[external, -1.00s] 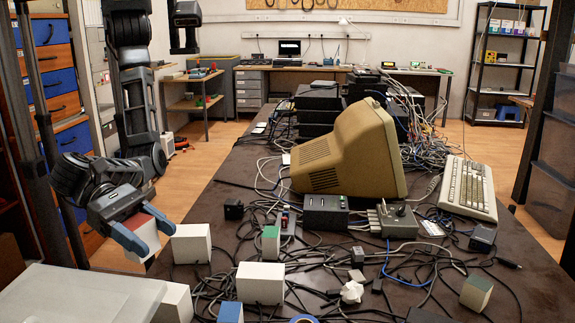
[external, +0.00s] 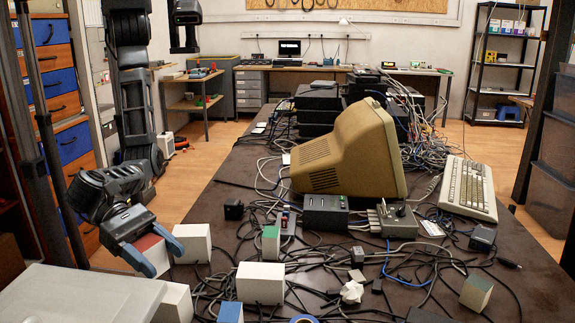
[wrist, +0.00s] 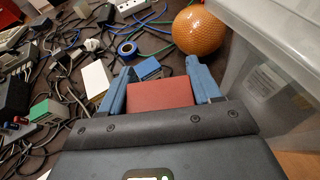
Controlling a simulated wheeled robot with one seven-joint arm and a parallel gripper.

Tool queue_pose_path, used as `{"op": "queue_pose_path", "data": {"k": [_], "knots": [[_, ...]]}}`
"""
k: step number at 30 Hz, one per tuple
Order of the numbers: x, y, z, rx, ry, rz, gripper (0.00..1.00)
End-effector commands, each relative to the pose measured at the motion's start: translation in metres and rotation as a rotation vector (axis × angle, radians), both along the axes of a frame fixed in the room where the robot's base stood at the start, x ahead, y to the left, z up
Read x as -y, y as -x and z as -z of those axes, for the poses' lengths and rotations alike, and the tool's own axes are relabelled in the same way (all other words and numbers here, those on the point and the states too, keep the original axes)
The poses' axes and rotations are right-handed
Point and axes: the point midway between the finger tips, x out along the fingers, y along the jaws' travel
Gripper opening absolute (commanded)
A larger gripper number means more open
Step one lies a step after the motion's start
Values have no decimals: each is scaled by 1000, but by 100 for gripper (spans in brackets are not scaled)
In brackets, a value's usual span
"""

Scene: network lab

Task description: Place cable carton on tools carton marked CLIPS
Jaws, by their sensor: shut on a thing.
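My gripper (external: 163,256) is shut on a carton with a red top (external: 150,243). In the wrist view the red carton (wrist: 160,94) sits between the blue fingers of my gripper (wrist: 161,90). A white carton (external: 196,243) stands just right of my gripper. Another white carton (external: 176,303) stands in front of and below it, partly behind the translucent lid. A third white carton (external: 262,284) lies further right. A blue-topped carton (external: 230,312) and a green-topped carton (external: 270,243) are also on the table. No CLIPS marking is readable.
Loose cables cover the table. A translucent bin (external: 80,295) is at the near left; it fills the right of the wrist view (wrist: 285,85). An orange ball (wrist: 197,31) and blue tape roll (wrist: 127,48) lie ahead. A beige monitor (external: 345,155) stands mid-table.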

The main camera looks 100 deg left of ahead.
Motion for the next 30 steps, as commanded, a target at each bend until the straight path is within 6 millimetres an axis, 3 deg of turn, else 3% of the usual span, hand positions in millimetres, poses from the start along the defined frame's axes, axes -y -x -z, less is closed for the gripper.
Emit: {"op": "queue_pose_path", "data": {"k": [8, 15, 26, 27, 30], "knots": [[-3, -10, 14, 0, -1, 0, 28], [-3, -10, 45, 0, -1, 0, 28], [-3, -10, 49, 0, 0, 0, 28], [-3, -10, 49, 0, 0, 0, 65], [-3, -10, 49, 0, 0, 0, 74]]}}
